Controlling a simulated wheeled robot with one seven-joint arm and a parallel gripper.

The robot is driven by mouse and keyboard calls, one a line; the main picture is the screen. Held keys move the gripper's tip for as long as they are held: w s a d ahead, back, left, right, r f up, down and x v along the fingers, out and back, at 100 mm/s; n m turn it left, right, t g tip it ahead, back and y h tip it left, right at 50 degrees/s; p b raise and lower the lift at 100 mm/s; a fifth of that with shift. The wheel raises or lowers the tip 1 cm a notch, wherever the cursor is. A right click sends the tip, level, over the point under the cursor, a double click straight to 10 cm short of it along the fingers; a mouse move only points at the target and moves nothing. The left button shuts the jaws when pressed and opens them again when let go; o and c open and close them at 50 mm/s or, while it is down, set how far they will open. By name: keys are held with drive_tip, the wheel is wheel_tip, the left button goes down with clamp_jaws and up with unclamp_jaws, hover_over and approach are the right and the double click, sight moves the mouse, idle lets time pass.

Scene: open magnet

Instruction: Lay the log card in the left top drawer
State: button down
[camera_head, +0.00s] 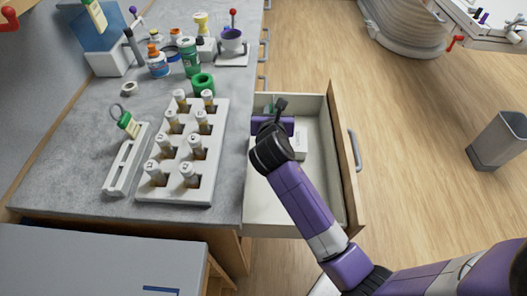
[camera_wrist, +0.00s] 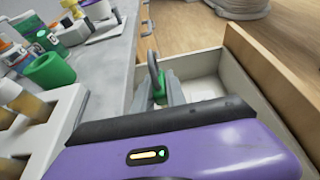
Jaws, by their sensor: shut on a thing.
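My gripper (camera_head: 272,112) is over the open drawer (camera_head: 338,135), near its far end. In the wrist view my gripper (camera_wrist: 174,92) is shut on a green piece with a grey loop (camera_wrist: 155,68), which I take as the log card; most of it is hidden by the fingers. It looks like the green-and-white tag with a loop on the bench. The drawer's pale floor and wooden front also show in the wrist view (camera_wrist: 238,85). I cannot tell whether the card touches the drawer floor.
A white box (camera_head: 300,144) lies in the drawer, partly behind my wrist. On the grey bench stand a white vial rack (camera_head: 217,135), a narrow white rack (camera_head: 118,178) with a looped tag (camera_head: 128,124), a green ring (camera_head: 203,84) and bottles (camera_head: 158,65). A bin (camera_head: 497,140) stands right.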

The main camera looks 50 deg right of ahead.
wheel_tip(320, 180, down, 17)
drive_tip(key=b, duration=0.3)
drive_tip(key=shift+r, duration=0.2)
drive_tip(key=c, duration=1.4)
unclamp_jaws()
drive_tip(key=shift+f, duration=0.1)
drive_tip(key=shift+o, duration=0.2)
drive_tip(key=shift+r, duration=0.2)
drive_tip(key=v, duration=1.2)
drive_tip(key=shift+f, duration=0.1)
